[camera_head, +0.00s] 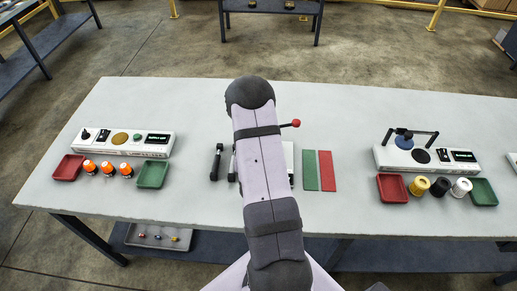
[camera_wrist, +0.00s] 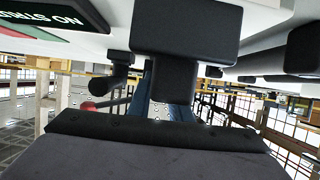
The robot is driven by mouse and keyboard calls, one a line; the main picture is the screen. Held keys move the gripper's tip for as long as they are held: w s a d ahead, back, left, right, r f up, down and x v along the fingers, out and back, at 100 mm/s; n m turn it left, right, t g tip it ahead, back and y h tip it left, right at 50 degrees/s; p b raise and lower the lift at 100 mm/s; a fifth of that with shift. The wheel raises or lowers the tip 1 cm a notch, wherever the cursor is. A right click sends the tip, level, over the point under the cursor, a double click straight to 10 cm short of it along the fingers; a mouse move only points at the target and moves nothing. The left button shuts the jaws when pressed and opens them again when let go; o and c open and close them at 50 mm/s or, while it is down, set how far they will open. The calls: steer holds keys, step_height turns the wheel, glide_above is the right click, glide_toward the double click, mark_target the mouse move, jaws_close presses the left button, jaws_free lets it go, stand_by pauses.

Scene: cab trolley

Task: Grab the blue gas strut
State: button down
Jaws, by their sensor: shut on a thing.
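In the head view my arm hides my gripper and whatever it holds. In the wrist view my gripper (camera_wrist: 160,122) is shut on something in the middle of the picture. Blue parts, seemingly the blue gas strut (camera_wrist: 180,112), show behind and below a black block (camera_wrist: 185,35). Most of the strut is hidden, so its full length and tilt cannot be told. A white unit (camera_head: 289,160) is partly hidden behind my arm. A red-knobbed lever (camera_head: 294,123) sticks out on its right; the red knob also shows in the wrist view (camera_wrist: 88,106).
A black strut-like part (camera_head: 216,162) lies left of my arm. Green (camera_head: 311,170) and red (camera_head: 327,171) mats lie to the right. Consoles with small trays stand at the left (camera_head: 120,141) and right (camera_head: 425,158). The back of the pale table (camera_head: 180,98) is mostly clear.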

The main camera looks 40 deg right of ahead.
step_height(320, 180, up, 9)
steer(key=b, duration=0.1)
stand_by(0.6)
